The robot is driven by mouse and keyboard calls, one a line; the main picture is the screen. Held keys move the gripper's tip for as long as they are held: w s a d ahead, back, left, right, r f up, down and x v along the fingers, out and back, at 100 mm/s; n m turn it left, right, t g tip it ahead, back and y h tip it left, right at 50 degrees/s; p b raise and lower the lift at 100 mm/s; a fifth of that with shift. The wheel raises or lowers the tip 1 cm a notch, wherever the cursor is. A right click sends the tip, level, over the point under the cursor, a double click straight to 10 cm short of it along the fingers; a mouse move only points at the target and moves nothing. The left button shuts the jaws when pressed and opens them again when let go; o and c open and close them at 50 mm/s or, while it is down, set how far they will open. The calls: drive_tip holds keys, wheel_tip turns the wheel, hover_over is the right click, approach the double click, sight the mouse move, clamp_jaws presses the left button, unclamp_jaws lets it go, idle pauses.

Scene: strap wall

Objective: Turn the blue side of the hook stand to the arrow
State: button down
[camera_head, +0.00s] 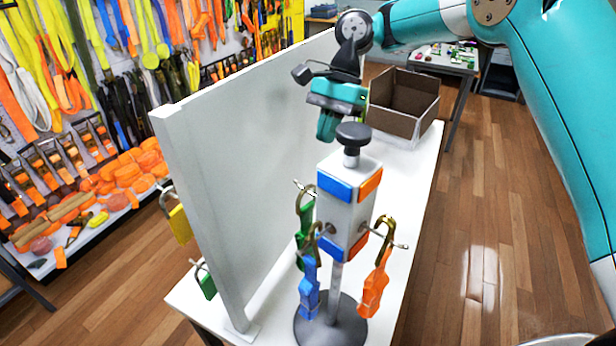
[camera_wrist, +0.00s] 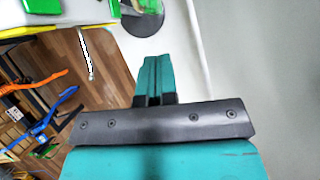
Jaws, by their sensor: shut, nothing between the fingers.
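The hook stand (camera_head: 346,205) is a pale block on a pole over a round grey base, with a black knob (camera_head: 353,134) on top. Its left visible face has blue patches (camera_head: 335,185) and its right face has orange patches (camera_head: 371,184). Green, blue (camera_head: 309,288) and orange (camera_head: 374,285) tagged straps hang from its hooks. My gripper (camera_head: 326,136) is shut and empty, behind and left of the knob, seemingly apart from it. Its closed fingers also show in the wrist view (camera_wrist: 155,68). I cannot make out an arrow in either view.
A tall white panel (camera_head: 255,135) stands on the white table left of the stand. Yellow (camera_head: 180,223) and green tags hang beyond its near edge. An open brown box (camera_head: 403,103) is behind on the table. The wooden floor to the right is clear.

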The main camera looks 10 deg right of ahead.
drive_tip(key=s+a+f, duration=0.4)
drive_tip(key=shift+s+a+f, duration=0.25)
drive_tip(key=shift+s+f, duration=0.05)
drive_tip(key=shift+s, duration=0.1)
drive_tip(key=shift+d, duration=0.1)
